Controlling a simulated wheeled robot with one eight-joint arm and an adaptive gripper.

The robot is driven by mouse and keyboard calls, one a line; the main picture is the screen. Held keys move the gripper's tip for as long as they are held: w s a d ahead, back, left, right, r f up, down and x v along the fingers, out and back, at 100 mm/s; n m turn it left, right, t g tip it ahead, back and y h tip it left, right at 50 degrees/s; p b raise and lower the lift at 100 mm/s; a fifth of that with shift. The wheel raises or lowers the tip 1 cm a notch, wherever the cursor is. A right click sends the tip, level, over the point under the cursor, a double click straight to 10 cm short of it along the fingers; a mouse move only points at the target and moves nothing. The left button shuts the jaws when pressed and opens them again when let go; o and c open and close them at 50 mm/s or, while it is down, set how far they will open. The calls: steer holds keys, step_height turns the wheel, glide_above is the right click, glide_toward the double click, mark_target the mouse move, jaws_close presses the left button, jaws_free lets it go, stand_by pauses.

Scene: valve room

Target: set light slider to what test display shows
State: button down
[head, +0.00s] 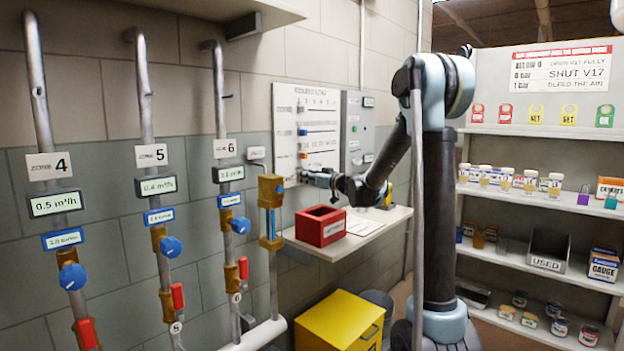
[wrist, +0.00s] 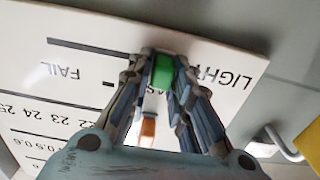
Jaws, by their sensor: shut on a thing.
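The white slider board (head: 318,105) hangs on the wall in the head view. In the wrist view, upside down, my gripper (wrist: 162,75) is shut on the green knob of the light slider (wrist: 162,70). The knob is by the LIGHT label (wrist: 235,78), near the partly hidden PASS mark. The FAIL mark (wrist: 88,72) is farther along the slot. A grey panel (head: 357,130) right of the board has small displays; their text is too small to read, and I cannot tell which is the test display.
An orange knob (wrist: 148,130) sits on another row of the board. A red box (head: 320,226) and a paper lie on the shelf (head: 345,240) below. A yellow bin (head: 338,322) stands under it. Pipes with valves are at left, stocked shelves (head: 540,205) at right.

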steer(key=shift+s+a, duration=0.15)
steer(key=c, duration=1.5)
jaws_free()
steer(key=v, duration=1.2)
steer(key=shift+f, duration=0.1)
